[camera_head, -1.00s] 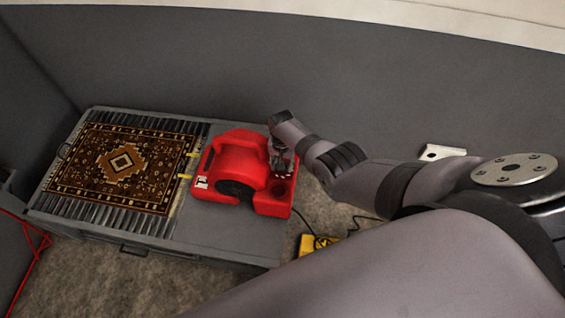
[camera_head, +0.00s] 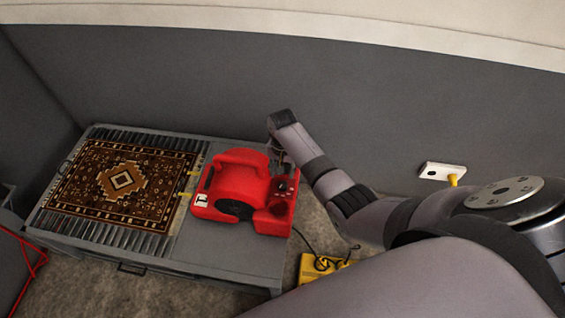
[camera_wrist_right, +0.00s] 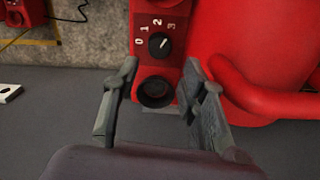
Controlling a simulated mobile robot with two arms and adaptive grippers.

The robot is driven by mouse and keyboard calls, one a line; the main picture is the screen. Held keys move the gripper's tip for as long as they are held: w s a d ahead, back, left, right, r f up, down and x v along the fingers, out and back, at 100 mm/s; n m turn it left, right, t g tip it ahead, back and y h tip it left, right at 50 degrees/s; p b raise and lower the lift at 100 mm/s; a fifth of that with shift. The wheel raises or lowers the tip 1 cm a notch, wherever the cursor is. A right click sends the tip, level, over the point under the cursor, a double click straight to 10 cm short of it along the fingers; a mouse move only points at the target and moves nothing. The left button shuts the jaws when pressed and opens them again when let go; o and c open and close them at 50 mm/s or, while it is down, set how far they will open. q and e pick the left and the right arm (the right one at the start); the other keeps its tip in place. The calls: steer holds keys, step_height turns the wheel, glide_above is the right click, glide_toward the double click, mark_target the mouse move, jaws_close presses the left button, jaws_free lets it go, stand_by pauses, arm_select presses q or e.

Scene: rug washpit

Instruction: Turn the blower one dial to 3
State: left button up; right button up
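The red blower (camera_head: 240,186) stands on the right part of the grey bench. Its black dial (camera_wrist_right: 159,44) shows in the right wrist view, with 0, 1, 2 and 3 printed around it; the white mark points up and right, toward the 3. The dial also shows small in the head view (camera_head: 282,187). My right gripper (camera_wrist_right: 161,66) is open and empty. Its fingers are apart from the dial, with a dark round recess (camera_wrist_right: 155,92) of the blower showing between them. My left gripper is not in view.
A patterned rug (camera_head: 122,182) lies on the bench's slats at left. A yellow box (camera_head: 318,267) with a black cable sits on the floor. A white socket (camera_head: 440,171) with a yellow plug is by the wall. A red cord (camera_head: 38,262) hangs at far left.

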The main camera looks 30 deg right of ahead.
steer(key=shift+r, duration=1.95)
